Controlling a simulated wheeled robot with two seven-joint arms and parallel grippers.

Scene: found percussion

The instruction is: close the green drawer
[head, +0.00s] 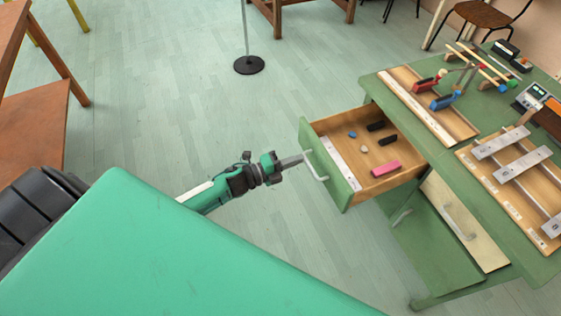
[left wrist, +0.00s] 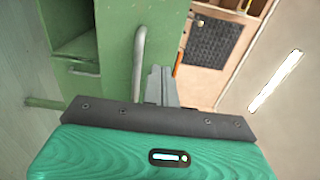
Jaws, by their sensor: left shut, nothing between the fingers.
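The green drawer (head: 340,178) is pulled well out of the green desk (head: 445,200) in the head view. Its front faces left and carries a pale bar handle (head: 317,167). Inside lie a pink block, dark blocks and small round pieces. My left gripper (head: 304,157) is shut and empty, its fingertips at the drawer front beside the handle; I cannot tell whether they touch. In the left wrist view the shut fingers (left wrist: 162,88) point at the green front, just right of the handle (left wrist: 138,65). My right gripper is not in view.
The desk top holds metal bars on a wooden frame (head: 510,165), mallets and a wooden tray (head: 425,105). A cream drawer front (head: 465,225) is below. A stand with a round black base (head: 249,65) is on the floor. Open floor lies left of the drawer.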

